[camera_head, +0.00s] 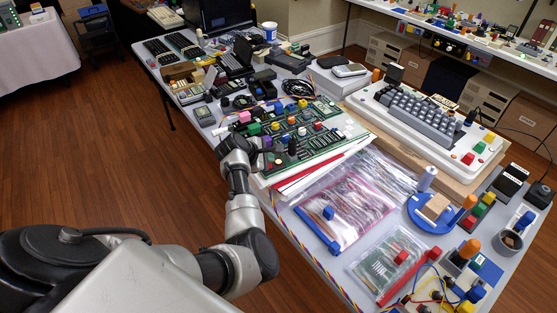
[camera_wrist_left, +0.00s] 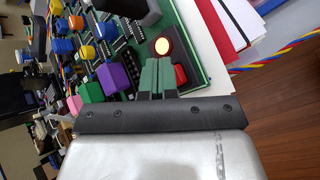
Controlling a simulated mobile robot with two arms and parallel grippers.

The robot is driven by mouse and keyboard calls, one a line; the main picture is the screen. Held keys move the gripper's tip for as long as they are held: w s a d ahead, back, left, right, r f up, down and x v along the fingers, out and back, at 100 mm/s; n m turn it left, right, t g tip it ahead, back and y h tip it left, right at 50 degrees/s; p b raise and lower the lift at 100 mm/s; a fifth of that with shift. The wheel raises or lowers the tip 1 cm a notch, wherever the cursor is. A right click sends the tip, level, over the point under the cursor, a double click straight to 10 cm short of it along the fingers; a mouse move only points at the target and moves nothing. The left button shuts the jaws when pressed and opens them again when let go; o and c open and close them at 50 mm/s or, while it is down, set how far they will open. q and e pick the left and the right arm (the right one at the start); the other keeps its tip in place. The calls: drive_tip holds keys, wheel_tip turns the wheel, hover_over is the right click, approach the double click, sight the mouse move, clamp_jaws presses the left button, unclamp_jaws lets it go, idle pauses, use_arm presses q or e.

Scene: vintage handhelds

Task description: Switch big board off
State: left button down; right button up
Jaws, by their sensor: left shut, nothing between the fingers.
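The big board (camera_head: 345,127) is a green circuit board with many coloured knobs and blocks, lying on a stack near the middle of the table. In the left wrist view the board (camera_wrist_left: 190,42) fills the upper part, with a round pale-yellow light (camera_wrist_left: 162,45) glowing on a dark panel and a red switch (camera_wrist_left: 180,74) beside it. My left gripper (camera_head: 277,150) is over the board's near left edge in the head view. In the wrist view its closed fingers (camera_wrist_left: 157,72) are just left of the red switch; I cannot tell whether they touch it. My right gripper is not in view.
A purple block (camera_wrist_left: 113,76) and a green block (camera_wrist_left: 89,92) stand left of the fingers. A large keyboard unit (camera_head: 415,115) lies right of the board. Plastic bags (camera_head: 350,205) and a blue round stand (camera_head: 420,222) are nearer. Open floor lies left.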

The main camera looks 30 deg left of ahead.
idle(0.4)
use_arm(q)
drive_tip(key=shift+s+f, duration=0.1)
drive_tip(key=shift+f, duration=0.3)
drive_tip(key=shift+r+p, duration=0.2)
drive_tip(key=shift+p, duration=0.5)
wheel_tip(320, 180, up, 6)
drive_tip(key=p, duration=0.7)
drive_tip(key=shift+r, duration=0.15)
